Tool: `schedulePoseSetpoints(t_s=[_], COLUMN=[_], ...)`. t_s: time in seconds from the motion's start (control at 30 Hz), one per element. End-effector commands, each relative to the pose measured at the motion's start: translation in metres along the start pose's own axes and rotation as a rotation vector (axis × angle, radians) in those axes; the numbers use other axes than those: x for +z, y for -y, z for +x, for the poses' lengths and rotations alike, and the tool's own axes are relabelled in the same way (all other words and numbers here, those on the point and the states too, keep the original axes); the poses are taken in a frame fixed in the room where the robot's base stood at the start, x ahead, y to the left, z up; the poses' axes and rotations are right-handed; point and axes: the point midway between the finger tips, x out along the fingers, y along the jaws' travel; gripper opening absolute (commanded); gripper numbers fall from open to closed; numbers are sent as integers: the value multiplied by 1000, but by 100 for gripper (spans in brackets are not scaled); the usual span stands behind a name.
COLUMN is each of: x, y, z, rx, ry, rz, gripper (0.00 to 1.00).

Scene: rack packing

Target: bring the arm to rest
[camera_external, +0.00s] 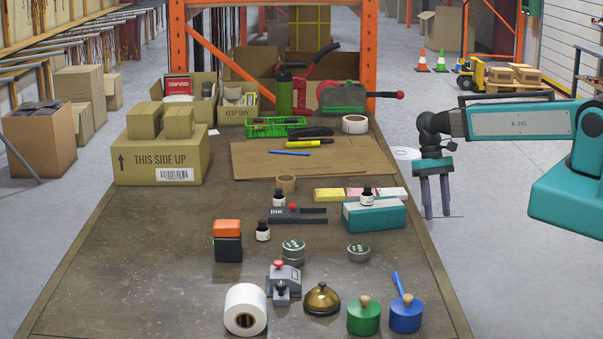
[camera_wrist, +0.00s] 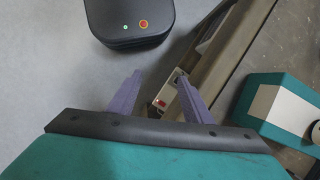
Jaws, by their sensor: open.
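My gripper (camera_external: 436,198) hangs from the teal arm to the right of the table, past its right edge, with its two purple fingers pointing down. The fingers are apart with nothing between them. In the wrist view my gripper (camera_wrist: 160,88) shows the same two purple fingers spread, over grey floor and a dark edge. My arm reaches in from the right side of the external view, held roughly level. Nothing touches the fingers.
The table (camera_external: 150,260) holds a white roll (camera_external: 245,310), a brass bell (camera_external: 322,299), a green pot (camera_external: 364,317), a blue pot (camera_external: 406,315), and a teal box (camera_external: 375,217) near the right edge. A large carton (camera_external: 160,158) stands at the back left.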

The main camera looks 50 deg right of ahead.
Motion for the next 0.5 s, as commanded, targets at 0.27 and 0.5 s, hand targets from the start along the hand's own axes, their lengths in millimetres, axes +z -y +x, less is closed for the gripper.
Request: schedulePoseSetpoints(t_s=[0.27,0.5], x=[2,8], y=[-15,-28], z=[66,116], rx=[35,66], ry=[22,39], rz=[-37,-72], gripper=[46,46])
